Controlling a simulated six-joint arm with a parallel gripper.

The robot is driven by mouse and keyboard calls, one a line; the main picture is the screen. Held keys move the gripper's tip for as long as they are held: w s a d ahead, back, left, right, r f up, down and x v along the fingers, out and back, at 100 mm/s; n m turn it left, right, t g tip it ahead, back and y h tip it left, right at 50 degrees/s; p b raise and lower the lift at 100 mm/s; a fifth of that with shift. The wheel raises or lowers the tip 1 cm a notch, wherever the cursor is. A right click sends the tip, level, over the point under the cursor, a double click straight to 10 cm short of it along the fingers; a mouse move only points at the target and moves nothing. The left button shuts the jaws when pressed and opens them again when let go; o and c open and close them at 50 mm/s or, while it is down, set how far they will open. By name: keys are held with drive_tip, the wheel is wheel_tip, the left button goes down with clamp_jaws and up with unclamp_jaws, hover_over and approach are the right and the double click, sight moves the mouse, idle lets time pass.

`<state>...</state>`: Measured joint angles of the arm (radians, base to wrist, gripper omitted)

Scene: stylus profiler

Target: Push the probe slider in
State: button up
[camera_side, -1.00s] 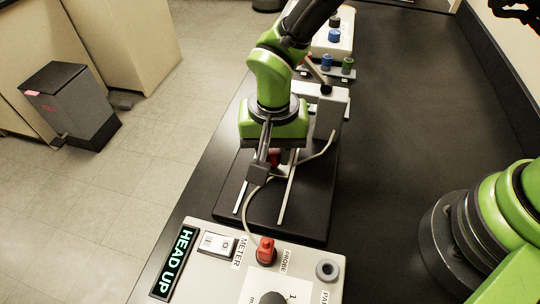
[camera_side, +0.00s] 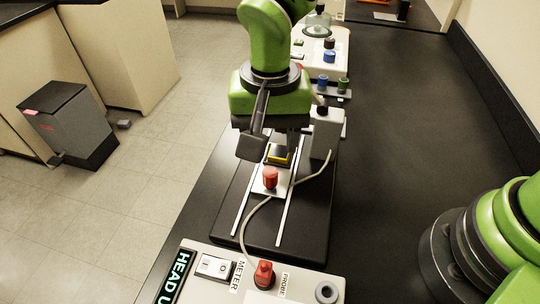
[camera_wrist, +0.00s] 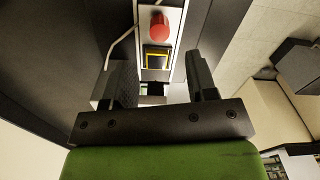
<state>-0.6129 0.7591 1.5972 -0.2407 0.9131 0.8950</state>
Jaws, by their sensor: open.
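The probe slider is a pale carriage (camera_side: 283,188) with a red knob (camera_side: 270,178) and a black block with yellow edges (camera_side: 278,155), on two light rails (camera_side: 285,212) of a black base. In the wrist view the red knob (camera_wrist: 160,26) and yellow-edged block (camera_wrist: 157,58) lie beyond the fingers. My gripper (camera_side: 272,147) is open and empty above the far part of the slider, behind the red knob. In the wrist view its fingers (camera_wrist: 159,68) stand wide apart. Whether a finger touches the slider cannot be told.
A grey post (camera_side: 325,135) stands right of the rails. A cable (camera_side: 312,178) runs from it past the slider to the control panel (camera_side: 210,250), which has another red knob (camera_side: 264,275).

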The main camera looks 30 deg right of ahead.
sight(270, 171)
drive_tip(key=shift+r, duration=1)
wheel_tip(270, 171, down, 10)
drive_tip(key=m+h, duration=0.2)
drive_tip(key=m, duration=0.4)
drive_tip(key=m+h, duration=0.2)
drive_tip(key=m, duration=0.4)
